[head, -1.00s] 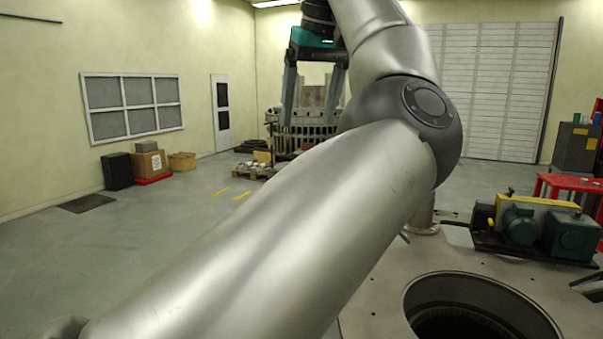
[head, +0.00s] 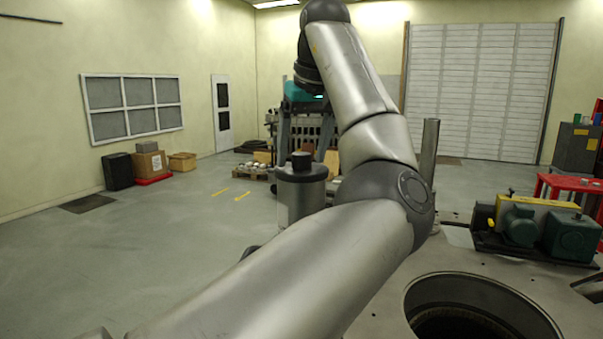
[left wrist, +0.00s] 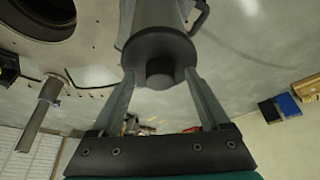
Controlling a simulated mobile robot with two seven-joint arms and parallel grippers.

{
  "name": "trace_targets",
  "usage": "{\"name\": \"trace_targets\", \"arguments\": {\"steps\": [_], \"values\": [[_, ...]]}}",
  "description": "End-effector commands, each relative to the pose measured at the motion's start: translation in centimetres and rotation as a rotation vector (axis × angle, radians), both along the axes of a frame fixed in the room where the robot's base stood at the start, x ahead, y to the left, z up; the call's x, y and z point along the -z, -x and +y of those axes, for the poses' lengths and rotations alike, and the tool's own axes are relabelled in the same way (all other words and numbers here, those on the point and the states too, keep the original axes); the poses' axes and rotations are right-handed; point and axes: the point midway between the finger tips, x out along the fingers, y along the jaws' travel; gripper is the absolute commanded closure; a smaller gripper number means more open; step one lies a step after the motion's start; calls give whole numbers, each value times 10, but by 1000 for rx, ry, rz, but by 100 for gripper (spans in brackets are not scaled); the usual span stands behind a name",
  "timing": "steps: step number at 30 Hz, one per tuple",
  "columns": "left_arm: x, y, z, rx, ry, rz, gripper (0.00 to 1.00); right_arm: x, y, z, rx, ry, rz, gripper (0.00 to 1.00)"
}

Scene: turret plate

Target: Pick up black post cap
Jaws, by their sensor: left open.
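The black post cap (head: 302,171) sits on top of an upright grey metal post (head: 296,203) left of my arm. It is a dark disc with a short round knob. My left gripper (head: 304,148) is pointed down over it, open, with one finger at each side of the knob. In the left wrist view the cap (left wrist: 158,46) and its knob lie between the tips of the open left gripper (left wrist: 159,73). I cannot tell whether the fingers touch the cap. My arm hides part of the post. My right gripper is not in view.
A plain metal post (head: 429,160) stands behind my arm. The plate (head: 375,300) has a large round hole at the front right. A green motor unit (head: 540,228) sits at the right, near a red table (head: 570,183). Open floor lies left.

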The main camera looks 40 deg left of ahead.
Motion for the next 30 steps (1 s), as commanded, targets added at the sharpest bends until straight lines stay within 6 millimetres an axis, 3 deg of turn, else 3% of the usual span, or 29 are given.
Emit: {"name": "trace_targets", "arguments": {"steps": [3,24,30], "values": [[0,0,0,0,0,0,22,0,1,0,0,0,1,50],[0,0,0,0,1,0,100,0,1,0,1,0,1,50],[0,0,0,0,1,0,100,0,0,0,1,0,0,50]]}}
